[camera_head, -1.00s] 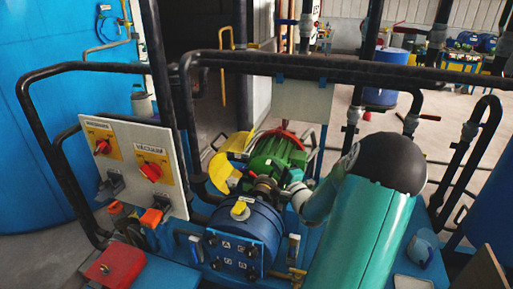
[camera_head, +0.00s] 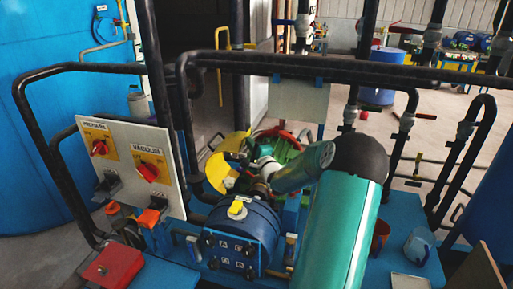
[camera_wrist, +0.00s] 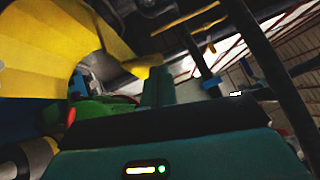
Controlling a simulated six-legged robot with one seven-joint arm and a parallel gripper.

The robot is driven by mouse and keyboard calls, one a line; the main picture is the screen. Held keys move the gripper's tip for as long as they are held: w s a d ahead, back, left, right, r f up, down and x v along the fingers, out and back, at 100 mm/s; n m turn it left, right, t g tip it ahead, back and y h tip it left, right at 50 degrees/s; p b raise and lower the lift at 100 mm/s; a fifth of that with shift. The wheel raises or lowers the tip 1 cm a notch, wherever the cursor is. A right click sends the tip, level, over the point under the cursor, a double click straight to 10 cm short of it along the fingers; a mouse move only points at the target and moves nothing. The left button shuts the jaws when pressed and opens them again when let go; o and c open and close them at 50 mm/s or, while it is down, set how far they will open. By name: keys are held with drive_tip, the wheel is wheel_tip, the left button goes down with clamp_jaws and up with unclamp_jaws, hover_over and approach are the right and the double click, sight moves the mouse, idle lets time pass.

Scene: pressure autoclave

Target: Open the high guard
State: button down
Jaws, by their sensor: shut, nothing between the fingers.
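A yellow curved guard (camera_head: 216,173) stands left of the green motor (camera_head: 284,157), behind the blue cylinder, in the head view. In the wrist view the yellow guard (camera_wrist: 45,50) fills the upper left, very close, its curved edge arching over a dark gap. My gripper (camera_head: 238,164) is at the guard's right side, partly hidden by my own wrist. Its teal fingers (camera_wrist: 158,88) rise in the middle of the wrist view, shut and empty, right of the guard's edge. I cannot tell whether they touch the guard.
A blue cylinder (camera_head: 243,225) sits below my wrist. A control panel (camera_head: 131,160) with red knobs is at the left. Black rails (camera_head: 330,68) cross above and behind the machine. A red box (camera_head: 112,266) and a blue-white object (camera_head: 419,246) lie near the front.

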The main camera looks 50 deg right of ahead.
sight(233, 147)
drive_tip(key=w, duration=0.2)
drive_tip(key=w+a+r+n+g, duration=0.1)
drive_tip(key=w+a+n+y, duration=0.1)
drive_tip(key=w, duration=0.1)
drive_tip(key=shift+w+a+r+g, duration=0.25)
drive_tip(key=shift+w+g, duration=0.05)
drive_tip(key=shift+w+a, duration=0.15)
drive_tip(key=shift+w, duration=0.3)
drive_tip(key=shift+s, duration=0.15)
